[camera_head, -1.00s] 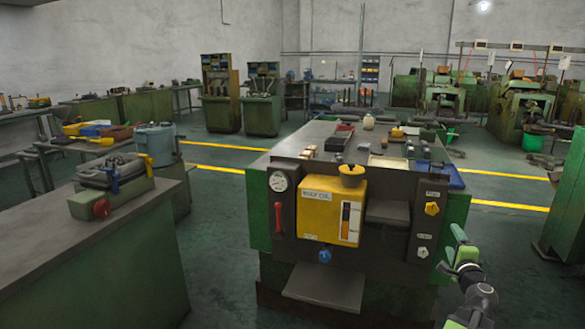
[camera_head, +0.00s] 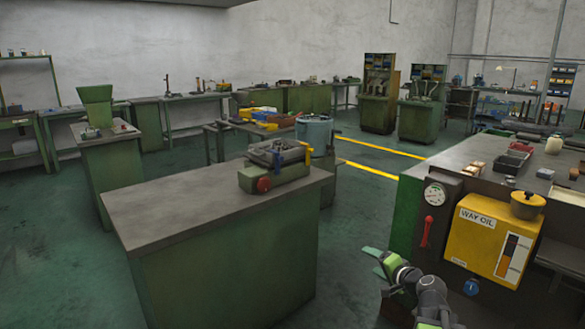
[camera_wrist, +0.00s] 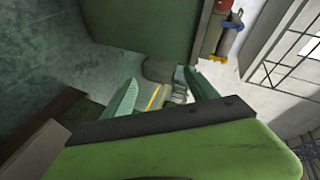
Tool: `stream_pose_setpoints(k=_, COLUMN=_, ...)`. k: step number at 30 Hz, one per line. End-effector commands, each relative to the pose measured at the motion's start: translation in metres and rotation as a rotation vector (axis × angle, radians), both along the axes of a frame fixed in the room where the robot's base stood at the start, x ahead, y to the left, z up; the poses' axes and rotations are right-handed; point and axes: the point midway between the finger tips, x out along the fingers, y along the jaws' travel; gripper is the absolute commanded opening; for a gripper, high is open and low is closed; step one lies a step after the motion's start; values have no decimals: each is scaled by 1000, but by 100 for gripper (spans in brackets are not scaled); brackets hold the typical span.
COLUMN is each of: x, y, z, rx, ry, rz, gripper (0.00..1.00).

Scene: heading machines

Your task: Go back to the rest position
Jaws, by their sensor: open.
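My gripper (camera_wrist: 165,97) shows in the wrist view with its two green fingers apart and nothing between them. In the head view my gripper (camera_head: 374,262) is at the lower middle, left of the machine with the yellow way oil tank (camera_head: 490,238). It is above the floor and apart from the machine and the green bench (camera_head: 215,205). The wrist view looks along the fingers toward the floor and a far yellow line. The rest position itself is not marked in any view.
A small device with a red knob (camera_head: 263,184) sits on the bench's right end. A blue-grey bucket (camera_head: 314,133) stands behind it. Open green floor (camera_head: 50,250) lies at left.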

Motion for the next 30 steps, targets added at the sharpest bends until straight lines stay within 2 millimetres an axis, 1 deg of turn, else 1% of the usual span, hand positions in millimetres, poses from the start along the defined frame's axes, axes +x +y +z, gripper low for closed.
stream_pose_setpoints(k=1, x=1, y=45, z=-11, rx=-45, ry=37, rz=88, gripper=67)
stream_pose_setpoints(k=2, x=0, y=69, z=-19, rx=-76, ry=63, rz=141, gripper=67)
stream_pose_setpoints(k=3, x=-3, y=100, z=-29, rx=-120, ry=97, rz=210, gripper=67)
stream_pose_setpoints(k=5, x=-12, y=142, z=-46, rx=-187, ry=152, rz=310, gripper=67)
stream_pose_setpoints(k=6, x=-20, y=166, z=-57, rx=-235, ry=188, rz=372, gripper=67)
stream_pose_setpoints(k=8, x=-35, y=197, z=-73, rx=-308, ry=246, rz=462, gripper=67)
stream_pose_setpoints(k=9, x=-46, y=214, z=-85, rx=-361, ry=288, rz=518, gripper=67)
stream_pose_setpoints(k=11, x=-65, y=234, z=-102, rx=-446, ry=359, rz=601, gripper=67)
stream_pose_setpoints(k=12, x=-80, y=242, z=-115, rx=-512, ry=415, rz=653, gripper=67)
stream_pose_setpoints(k=13, x=-92, y=244, z=-124, rx=-563, ry=463, rz=690, gripper=67)
stream_pose_setpoints(k=14, x=-102, y=241, z=-132, rx=-612, ry=512, rz=716, gripper=67)
stream_pose_setpoints(k=15, x=-116, y=230, z=-141, rx=-672, ry=582, rz=738, gripper=67)
stream_pose_setpoints(k=17, x=-134, y=207, z=-150, rx=-739, ry=681, rz=751, gripper=67)
stream_pose_setpoints(k=18, x=-145, y=193, z=-154, rx=-781, ry=748, rz=759, gripper=67)
stream_pose_setpoints(k=20, x=-163, y=174, z=-158, rx=-834, ry=848, rz=768, gripper=67)
stream_pose_setpoints(k=21, x=-177, y=160, z=-159, rx=-861, ry=919, rz=775, gripper=67)
stream_pose_setpoints(k=22, x=-188, y=154, z=-160, rx=-854, ry=970, rz=792, gripper=67)
stream_pose_setpoints(k=23, x=-185, y=155, z=-137, rx=-853, ry=958, rz=788, gripper=67)
stream_pose_setpoints(k=24, x=-185, y=155, z=-124, rx=-853, ry=955, rz=787, gripper=67)
stream_pose_setpoints(k=26, x=-184, y=155, z=-108, rx=-852, ry=953, rz=787, gripper=67)
stream_pose_setpoints(k=29, x=-184, y=155, z=-78, rx=-852, ry=952, rz=787, gripper=67)
stream_pose_setpoints(k=30, x=-184, y=155, z=-65, rx=-851, ry=951, rz=787, gripper=67)
